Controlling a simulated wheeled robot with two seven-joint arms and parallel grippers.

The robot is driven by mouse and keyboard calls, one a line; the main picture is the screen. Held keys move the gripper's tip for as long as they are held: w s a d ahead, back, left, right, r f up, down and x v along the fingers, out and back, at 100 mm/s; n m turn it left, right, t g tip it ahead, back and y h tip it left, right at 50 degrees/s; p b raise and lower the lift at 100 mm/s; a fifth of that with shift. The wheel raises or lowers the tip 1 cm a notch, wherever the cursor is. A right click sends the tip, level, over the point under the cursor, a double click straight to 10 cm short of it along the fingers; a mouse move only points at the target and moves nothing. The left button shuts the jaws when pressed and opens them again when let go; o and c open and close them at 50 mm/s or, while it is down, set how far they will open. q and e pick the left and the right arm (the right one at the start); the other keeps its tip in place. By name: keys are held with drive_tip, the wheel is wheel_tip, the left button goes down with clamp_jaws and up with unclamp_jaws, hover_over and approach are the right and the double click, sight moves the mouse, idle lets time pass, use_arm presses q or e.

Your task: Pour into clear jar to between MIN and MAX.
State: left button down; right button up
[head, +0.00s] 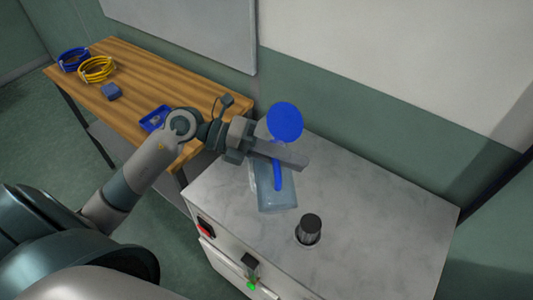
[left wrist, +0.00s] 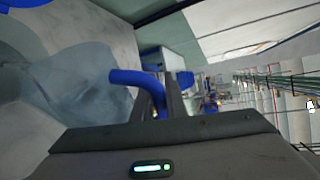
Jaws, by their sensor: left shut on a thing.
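A clear, bluish jug (head: 272,196) with a blue handle (head: 277,174) is over the grey marbled worktop. A round blue lid-like disc (head: 285,121) shows behind my gripper. My left gripper (head: 287,157) is shut on the jug's handle. In the left wrist view the blue handle (left wrist: 135,78) lies at the fingers, with the see-through jug body (left wrist: 90,85) to its left. I cannot tell a separate clear jar from the jug, and no MIN or MAX marks can be read. My right gripper is not in view.
A dark cylinder (head: 310,228) on a pale round base stands on the worktop (head: 385,225), right of the jug. The worktop's right side is clear.

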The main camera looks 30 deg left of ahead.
sight(292, 186)
use_arm(q)
drive_tip(key=shift+w+a+r+n+p, duration=0.3)
drive_tip(key=shift+w+a+r, duration=0.15)
drive_tip(key=shift+w, duration=0.2)
idle(1.0)
drive_tip(key=s+f+b, duration=0.1)
drive_tip(key=s+d+f+m+b, duration=0.1)
drive_tip(key=s+d+f+m+y+b, duration=0.1)
drive_tip(key=f, duration=0.1)
drive_tip(key=shift+s+d+t, duration=0.2)
drive_tip(key=shift+d+t, duration=0.05)
drive_tip(key=shift+t, duration=0.05)
drive_tip(key=shift+s+m, duration=0.1)
drive_tip(key=shift+m, duration=0.2)
drive_tip(key=shift+r, duration=0.1)
